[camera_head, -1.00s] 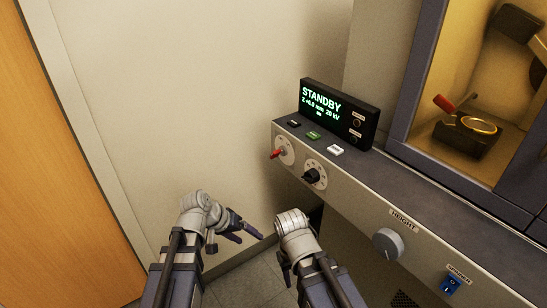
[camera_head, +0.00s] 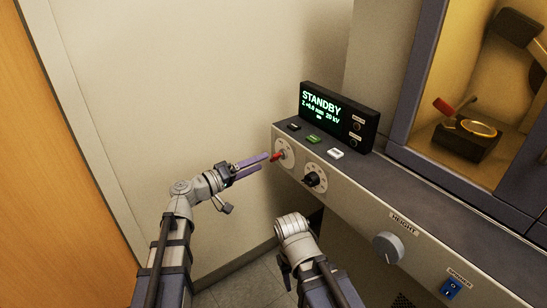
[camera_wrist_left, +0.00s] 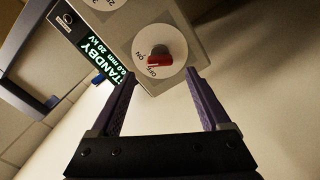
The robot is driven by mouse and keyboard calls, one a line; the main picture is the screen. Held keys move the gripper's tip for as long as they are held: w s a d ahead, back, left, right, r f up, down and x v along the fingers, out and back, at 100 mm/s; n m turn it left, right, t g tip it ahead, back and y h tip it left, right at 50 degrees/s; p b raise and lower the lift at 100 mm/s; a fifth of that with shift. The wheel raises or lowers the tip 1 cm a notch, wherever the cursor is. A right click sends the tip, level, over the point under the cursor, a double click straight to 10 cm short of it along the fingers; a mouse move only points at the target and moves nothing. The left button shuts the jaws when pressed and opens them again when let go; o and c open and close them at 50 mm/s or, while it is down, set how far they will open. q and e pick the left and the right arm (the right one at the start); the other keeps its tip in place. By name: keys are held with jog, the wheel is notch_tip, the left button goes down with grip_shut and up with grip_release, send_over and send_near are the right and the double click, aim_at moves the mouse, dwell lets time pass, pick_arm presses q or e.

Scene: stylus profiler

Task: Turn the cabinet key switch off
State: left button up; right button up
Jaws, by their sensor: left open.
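The key switch is a red key (camera_head: 276,157) on a round white dial plate (camera_head: 287,147) at the left end of the cabinet's front panel. In the left wrist view the red key (camera_wrist_left: 158,54) sits in the dial, with ON and OFF printed beside it. My left gripper (camera_head: 265,161) is open, its two purple fingers pointing at the key. In the left wrist view its fingertips (camera_wrist_left: 163,75) are spread to either side of the key's lower side, with nothing between them. My right arm (camera_head: 295,232) shows at the bottom centre; its fingers are hidden.
A black knob (camera_head: 313,179) is right beside the key switch. Above stands a display (camera_head: 336,112) reading STANDBY, with several small buttons in front. A grey HEIGHT knob (camera_head: 388,247) and a blue switch (camera_head: 451,287) are farther right. The wall is to the left.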

aim_at(271, 158)
pick_arm(q)
jog(key=shift+x, duration=3.2)
jog(key=shift+c, duration=0.2)
grip_shut()
